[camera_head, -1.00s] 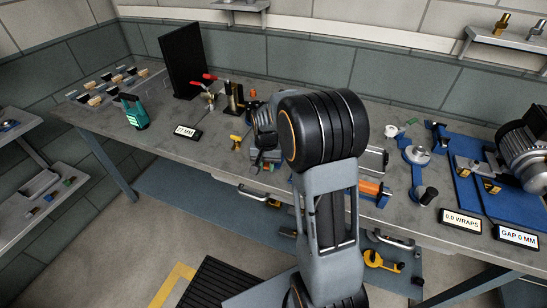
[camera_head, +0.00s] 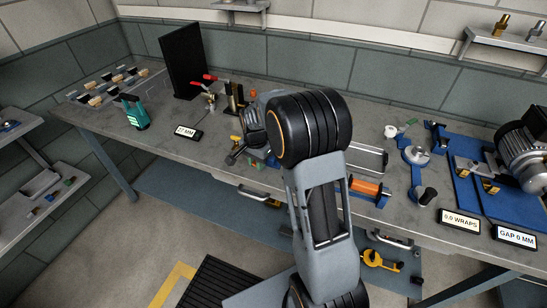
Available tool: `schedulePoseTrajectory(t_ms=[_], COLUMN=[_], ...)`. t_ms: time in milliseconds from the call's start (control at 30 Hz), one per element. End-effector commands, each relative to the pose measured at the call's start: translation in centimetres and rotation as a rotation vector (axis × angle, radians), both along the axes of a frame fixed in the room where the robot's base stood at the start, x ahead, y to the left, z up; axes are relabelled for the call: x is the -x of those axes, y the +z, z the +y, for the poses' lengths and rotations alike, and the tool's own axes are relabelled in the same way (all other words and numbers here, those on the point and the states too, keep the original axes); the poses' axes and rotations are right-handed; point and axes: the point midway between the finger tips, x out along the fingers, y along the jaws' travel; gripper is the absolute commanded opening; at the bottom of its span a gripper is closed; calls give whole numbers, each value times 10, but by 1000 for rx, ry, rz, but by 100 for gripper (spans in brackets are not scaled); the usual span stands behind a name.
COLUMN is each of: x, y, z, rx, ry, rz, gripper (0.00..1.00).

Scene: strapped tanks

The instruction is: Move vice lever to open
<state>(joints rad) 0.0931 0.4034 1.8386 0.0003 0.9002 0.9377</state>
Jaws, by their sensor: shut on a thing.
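My gripper (camera_head: 238,153) is low over the bench, just left of my arm's large black joint. It is small and dark in the head view. It is shut on the vice lever (camera_head: 231,160), a thin dark bar with a rounded end that sticks out to the lower left. The exact contact between fingers and lever is too small to make out. My own arm hides most of the vice body, so the jaw gap cannot be seen. A display (camera_head: 185,134) to the left on the bench reads 27 MM.
A teal device (camera_head: 135,112) and a black upright panel (camera_head: 184,62) stand to the left. An orange cylinder (camera_head: 365,187) and blue fixtures (camera_head: 415,158) are to the right. Bare bench top lies left of the gripper.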

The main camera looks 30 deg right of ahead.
Motion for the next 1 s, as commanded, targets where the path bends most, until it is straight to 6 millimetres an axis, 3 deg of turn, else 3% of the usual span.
schedulePoseTrajectory(t_ms=[433,800,1000], x=[-5,-24,-26], y=[2,2,1], z=[2,8,9], rx=[1,1,1], ry=[-51,-325,-353], rz=[-5,-4,-5], gripper=[0,0,0])
